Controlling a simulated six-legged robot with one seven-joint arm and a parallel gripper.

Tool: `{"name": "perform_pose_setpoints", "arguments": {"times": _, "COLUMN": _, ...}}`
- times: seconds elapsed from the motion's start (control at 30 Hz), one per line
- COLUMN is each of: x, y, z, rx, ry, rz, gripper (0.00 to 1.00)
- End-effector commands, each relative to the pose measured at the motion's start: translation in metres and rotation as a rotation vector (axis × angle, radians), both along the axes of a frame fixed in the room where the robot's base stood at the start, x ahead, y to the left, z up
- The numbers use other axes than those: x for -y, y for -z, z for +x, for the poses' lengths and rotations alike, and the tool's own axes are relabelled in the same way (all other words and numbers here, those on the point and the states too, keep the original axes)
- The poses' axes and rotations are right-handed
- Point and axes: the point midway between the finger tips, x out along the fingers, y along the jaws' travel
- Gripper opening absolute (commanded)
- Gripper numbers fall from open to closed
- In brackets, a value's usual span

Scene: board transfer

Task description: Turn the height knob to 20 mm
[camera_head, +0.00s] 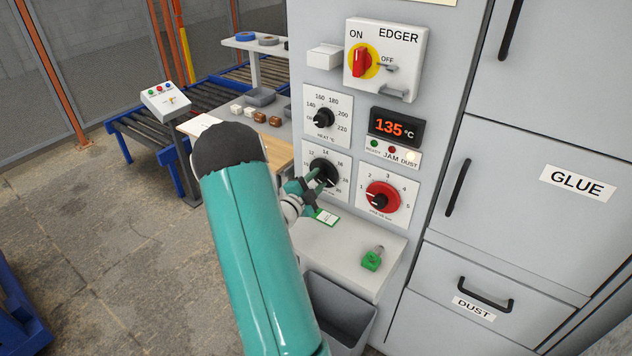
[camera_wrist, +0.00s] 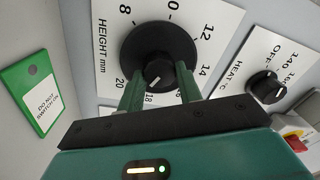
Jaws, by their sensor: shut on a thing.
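The black height knob (camera_head: 323,172) is on a white dial plate on the grey machine front. In the wrist view the knob (camera_wrist: 160,52) has a pale pointer line aimed down near the 18 mark, short of 20. My gripper (camera_wrist: 159,72) is shut on the knob, with one green finger on each side of it. In the head view my gripper (camera_head: 314,183) reaches the knob from the left, and my teal arm hides part of the scene. The lower part of the dial scale is partly covered by the fingers.
The heat knob (camera_head: 323,118) is just above, and the red knob (camera_head: 382,197) is to the right. A display (camera_head: 397,127) reads 135 °C. A green "do not switch on" tag (camera_wrist: 38,95) is beside the dial. A shelf (camera_head: 345,248) juts out below.

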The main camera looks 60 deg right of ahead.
Motion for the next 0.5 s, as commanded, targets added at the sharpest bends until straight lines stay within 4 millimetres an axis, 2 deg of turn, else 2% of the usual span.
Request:
{"name": "perform_pose_setpoints", "arguments": {"times": 0.2, "x": -0.0005, "y": 0.0009, "z": 0.0008, "rx": 0.164, "ry": -0.001, "rz": -0.026, "gripper": 0.12}}
{"name": "perform_pose_setpoints", "arguments": {"times": 0.5, "x": -0.0005, "y": 0.0012, "z": 0.0012, "rx": 0.300, "ry": -0.002, "rz": -0.048, "gripper": 0.12}}
